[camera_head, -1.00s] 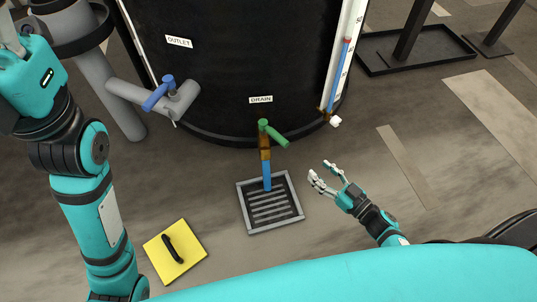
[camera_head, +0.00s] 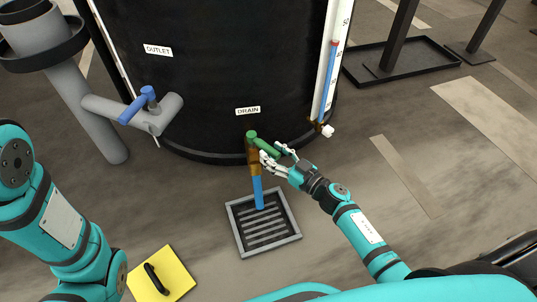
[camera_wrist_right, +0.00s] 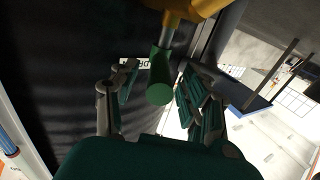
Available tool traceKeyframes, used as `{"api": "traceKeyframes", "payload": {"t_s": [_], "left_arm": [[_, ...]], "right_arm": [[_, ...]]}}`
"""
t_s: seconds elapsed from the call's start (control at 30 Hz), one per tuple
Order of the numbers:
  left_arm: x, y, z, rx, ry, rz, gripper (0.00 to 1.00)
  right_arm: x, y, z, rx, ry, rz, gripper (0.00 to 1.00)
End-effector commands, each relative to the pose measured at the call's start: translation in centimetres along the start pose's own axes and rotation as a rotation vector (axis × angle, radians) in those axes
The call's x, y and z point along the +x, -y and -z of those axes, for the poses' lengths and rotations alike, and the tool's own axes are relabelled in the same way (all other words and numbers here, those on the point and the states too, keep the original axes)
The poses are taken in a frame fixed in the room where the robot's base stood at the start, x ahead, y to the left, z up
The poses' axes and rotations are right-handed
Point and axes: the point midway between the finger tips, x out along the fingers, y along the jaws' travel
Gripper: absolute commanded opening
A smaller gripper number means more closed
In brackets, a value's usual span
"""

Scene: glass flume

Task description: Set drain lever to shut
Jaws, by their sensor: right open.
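The green drain lever (camera_head: 265,145) sits on a brass valve under the DRAIN label (camera_head: 248,111), low on the black tank. Its handle slants down to the right, out from the valve. A blue stream (camera_head: 258,192) shows below the valve, down to the floor grate. My right gripper (camera_head: 277,157) is open at the handle's free end. In the right wrist view the green handle (camera_wrist_right: 160,78) lies between the spread fingers; contact is not clear. My left arm shows at the left, but its gripper is out of view.
The black tank (camera_head: 215,60) stands behind the valve. A grey outlet pipe with a blue lever (camera_head: 138,105) is to the left. A square grate (camera_head: 236,226) lies below the drain. A yellow plate (camera_head: 178,272) with a black handle lies on the floor.

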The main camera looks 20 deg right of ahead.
Motion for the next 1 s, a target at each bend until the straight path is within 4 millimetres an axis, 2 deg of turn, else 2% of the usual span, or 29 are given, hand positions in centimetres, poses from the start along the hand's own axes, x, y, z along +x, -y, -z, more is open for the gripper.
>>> {"api": "traceKeyframes", "payload": {"t_s": [0.03,0.2,0.53,0.87,1.0], "left_arm": [[-0.7,-0.1,0.1,0.0,0.004,0.001,0.41],[-1.1,-0.2,0.2,0.0,0.004,0.001,0.41],[-1.1,-0.2,0.2,0.0,0.004,0.001,0.41],[-1.1,-0.2,0.2,-0.001,0.004,0.001,0.41],[-1.1,-0.2,0.2,-0.001,0.004,0.001,0.41]], "right_arm": [[0.8,0.0,-0.3,0.0,-0.001,0.0,0.47],[2.1,0.0,-0.1,0.001,0.001,0.0,0.47],[2.3,0.0,0.0,0.001,0.002,0.0,0.45],[2.3,0.0,-0.1,0.001,0.002,0.0,0.02],[2.3,0.0,-0.1,0.001,0.002,0.0,0.0]]}}
